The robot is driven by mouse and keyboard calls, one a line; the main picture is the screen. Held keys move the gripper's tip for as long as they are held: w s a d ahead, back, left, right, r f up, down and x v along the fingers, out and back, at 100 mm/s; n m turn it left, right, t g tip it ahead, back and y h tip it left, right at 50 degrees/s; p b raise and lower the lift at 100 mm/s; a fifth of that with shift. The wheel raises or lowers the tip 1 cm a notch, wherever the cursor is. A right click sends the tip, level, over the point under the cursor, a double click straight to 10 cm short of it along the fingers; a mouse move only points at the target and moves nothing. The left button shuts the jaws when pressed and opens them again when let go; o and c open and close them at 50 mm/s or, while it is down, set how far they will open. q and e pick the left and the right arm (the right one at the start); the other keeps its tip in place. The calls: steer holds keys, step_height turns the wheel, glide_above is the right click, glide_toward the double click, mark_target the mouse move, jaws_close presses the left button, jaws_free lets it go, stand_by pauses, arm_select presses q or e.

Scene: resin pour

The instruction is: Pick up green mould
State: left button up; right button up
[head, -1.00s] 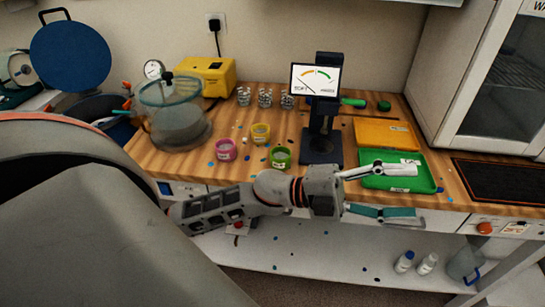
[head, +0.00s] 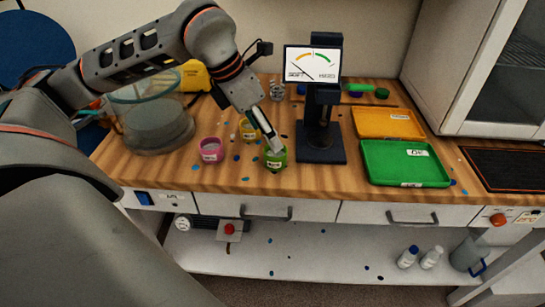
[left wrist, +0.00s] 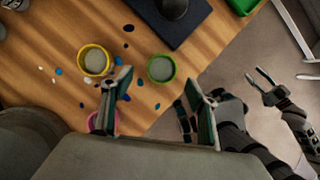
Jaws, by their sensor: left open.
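The green mould (head: 277,162) is a small round cup on the wooden bench near its front edge. In the left wrist view the green mould (left wrist: 160,69) shows a greyish inside. My left gripper (head: 274,144) points down at it from above and behind, one finger overlapping its rim. In the left wrist view my left gripper (left wrist: 157,88) is open, its two fingers apart, with the mould just beyond and between the tips. I cannot tell whether they touch it. What looks like my right gripper (left wrist: 265,88) shows at the right of that view, its jaw state unclear.
A yellow mould (left wrist: 95,60) stands close to the left, and a pink mould (head: 211,150) further left. A dark gauge stand (head: 320,150) stands just right. A green tray (head: 404,165) and an orange tray (head: 388,123) lie further right. Small coloured bits are scattered around.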

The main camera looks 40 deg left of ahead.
mark_target(276, 162)
arm_select(q)
steer(key=x, duration=0.7)
steer(key=shift+s+d+f+b, duration=0.1)
steer(key=shift+s+f+b, duration=0.2)
steer(key=shift+f+b, duration=0.05)
steer(key=c, duration=1.2)
